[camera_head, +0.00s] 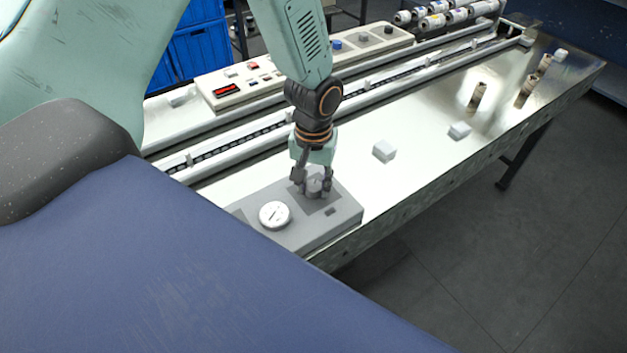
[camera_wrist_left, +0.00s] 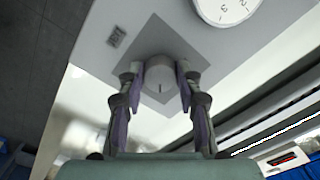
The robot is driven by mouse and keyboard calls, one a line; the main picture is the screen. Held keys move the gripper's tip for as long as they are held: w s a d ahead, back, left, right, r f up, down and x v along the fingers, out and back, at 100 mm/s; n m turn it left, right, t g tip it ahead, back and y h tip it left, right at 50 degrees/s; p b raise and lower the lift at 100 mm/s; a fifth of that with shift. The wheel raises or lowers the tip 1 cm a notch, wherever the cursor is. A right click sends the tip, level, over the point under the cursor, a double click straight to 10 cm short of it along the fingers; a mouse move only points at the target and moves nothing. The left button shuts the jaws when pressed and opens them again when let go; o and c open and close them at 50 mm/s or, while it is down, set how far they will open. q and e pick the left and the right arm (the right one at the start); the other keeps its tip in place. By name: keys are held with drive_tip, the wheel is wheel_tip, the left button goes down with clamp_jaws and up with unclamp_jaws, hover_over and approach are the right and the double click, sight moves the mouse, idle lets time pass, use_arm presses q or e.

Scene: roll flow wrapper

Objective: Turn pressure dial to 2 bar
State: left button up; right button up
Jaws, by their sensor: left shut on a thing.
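The pressure dial (camera_wrist_left: 159,76) is a grey round knob with a dark pointer line, set on a darker square plate. In the head view the knob (camera_head: 317,186) sits on a grey box at the table's near edge. My left gripper (camera_head: 313,183) comes down from above and is shut on the knob, one finger on each side; in the left wrist view its fingers (camera_wrist_left: 160,82) flank the knob. A round white gauge (camera_head: 274,215) with a dark needle lies left of the knob; part of its face (camera_wrist_left: 228,8) shows in the wrist view. The needle's reading is too small to tell. My right gripper is not in view.
The grey box (camera_head: 345,213) carries a small dark slot label. White blocks (camera_head: 384,151) lie on the shiny table to the right. A conveyor rail and a control panel (camera_head: 225,88) with buttons run behind. Blue crates (camera_head: 200,48) stand beyond.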

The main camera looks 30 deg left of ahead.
use_arm(q)
drive_tip(key=n+p, duration=0.1)
drive_tip(key=n, duration=0.1)
drive_tip(key=n+p, duration=0.1)
drive_tip(key=n, duration=0.1)
drive_tip(key=n+p, duration=0.1)
drive_tip(key=p, duration=0.1)
drive_tip(key=shift+w+r+n, duration=0.2)
drive_tip(key=shift+w+n, duration=0.05)
drive_tip(key=shift+n, duration=0.15)
drive_tip(key=shift+w+n+p, duration=0.1)
drive_tip(key=shift+n+p, duration=2)
drive_tip(key=shift+n, duration=0.6)
drive_tip(key=shift+f, duration=0.1)
drive_tip(key=o, duration=1.2)
drive_tip(key=shift+a+f, duration=0.15)
drive_tip(key=shift+c, duration=0.2)
